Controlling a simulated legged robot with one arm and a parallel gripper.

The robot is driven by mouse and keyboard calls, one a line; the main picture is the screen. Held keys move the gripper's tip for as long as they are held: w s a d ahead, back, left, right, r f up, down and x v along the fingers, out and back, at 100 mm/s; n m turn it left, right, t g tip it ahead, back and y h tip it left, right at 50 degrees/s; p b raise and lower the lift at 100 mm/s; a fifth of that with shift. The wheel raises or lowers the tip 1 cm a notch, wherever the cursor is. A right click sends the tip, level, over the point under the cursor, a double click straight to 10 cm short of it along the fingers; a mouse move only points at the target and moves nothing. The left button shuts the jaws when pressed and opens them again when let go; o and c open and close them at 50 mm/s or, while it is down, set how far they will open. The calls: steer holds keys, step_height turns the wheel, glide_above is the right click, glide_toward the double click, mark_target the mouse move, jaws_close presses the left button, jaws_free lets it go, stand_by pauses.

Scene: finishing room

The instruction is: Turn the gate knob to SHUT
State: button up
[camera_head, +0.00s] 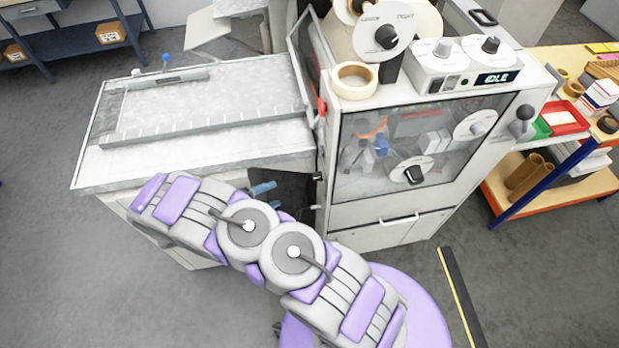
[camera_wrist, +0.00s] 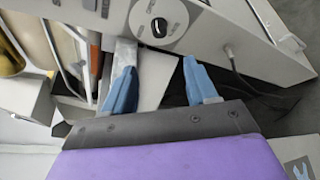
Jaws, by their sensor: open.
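Several dials with knobs are on the white machine (camera_head: 375,215); their labels are too small to read, so I cannot tell for certain which is the gate knob. One black knob (camera_head: 413,174) sits on a pale round dial low on the front window. Another dial (camera_head: 476,124) is higher at the right. In the wrist view a black knob (camera_wrist: 160,27) on a round dial lies ahead of my gripper (camera_wrist: 158,78). My gripper is open, its two blue fingers apart, empty and not touching that knob. In the head view my arm mostly hides the gripper; blue fingers (camera_head: 264,188) show left of the cabinet.
A control box (camera_head: 463,62) on top has two knobs and a display reading IDLE. A tape roll (camera_head: 354,80) stands beside it. A grey worktable (camera_head: 205,110) extends left. A shelf cart (camera_head: 560,180) stands at the right. The floor in front is open, with a black-yellow strip (camera_head: 460,295).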

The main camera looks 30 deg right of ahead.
mark_target(317, 177)
steer(key=x, duration=1.4)
steer(key=shift+d, duration=0.3)
steer(key=shift+w+a, duration=0.1)
steer(key=shift+w, duration=0.05)
steer(key=shift+f, duration=0.1)
steer(key=shift+d, duration=0.4)
steer(key=c, duration=1)
